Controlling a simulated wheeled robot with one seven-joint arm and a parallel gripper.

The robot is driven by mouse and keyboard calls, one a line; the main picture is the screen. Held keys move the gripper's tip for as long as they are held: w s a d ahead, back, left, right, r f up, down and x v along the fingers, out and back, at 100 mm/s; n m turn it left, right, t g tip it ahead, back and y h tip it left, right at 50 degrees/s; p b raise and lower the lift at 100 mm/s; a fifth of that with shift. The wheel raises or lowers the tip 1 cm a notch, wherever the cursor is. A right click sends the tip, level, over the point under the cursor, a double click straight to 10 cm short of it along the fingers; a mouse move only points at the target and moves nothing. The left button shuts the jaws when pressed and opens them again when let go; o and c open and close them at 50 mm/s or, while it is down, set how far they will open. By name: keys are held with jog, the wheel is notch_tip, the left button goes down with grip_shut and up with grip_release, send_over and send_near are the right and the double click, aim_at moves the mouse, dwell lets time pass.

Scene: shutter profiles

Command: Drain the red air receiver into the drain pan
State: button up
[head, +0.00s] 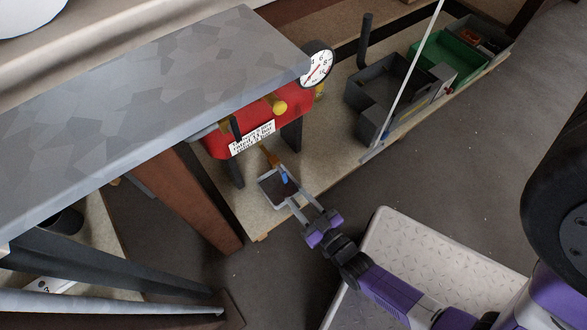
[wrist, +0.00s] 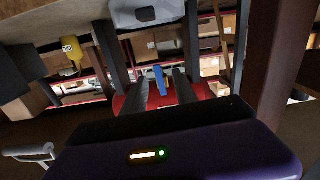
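The red air receiver (head: 217,145) sits on the lower shelf, partly under the grey bench top, with a white label (head: 252,138) on its front. A brass-coloured fitting (head: 270,156) hangs low at its front, and a small blue lever (head: 284,175) is just below. The drain pan (head: 265,190), a grey tray with a pale rim, is on the shelf below the lever. My gripper (head: 298,198) is open and empty at the pan's near side. In the wrist view the blue lever (wrist: 160,80) shows between the two spread fingers, apart from both.
The grey bench top (head: 150,85) overhangs the receiver. A round gauge (head: 317,67) is at its right end. A brown bench leg (head: 200,195) stands left of the pan. Dark bins (head: 372,92) and a green crate (head: 440,65) are to the right. A thin pale rod (head: 408,80) stands before them.

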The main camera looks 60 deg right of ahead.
aim_at(286, 181)
jog(key=x, duration=0.2)
jog(key=b+x, duration=0.1)
jog(key=x, duration=0.2)
jog(key=b+x, duration=0.1)
jog(key=x, duration=0.1)
jog(key=shift+w+d+r, duration=0.15)
jog(key=shift+d+r, duration=0.2)
grip_shut()
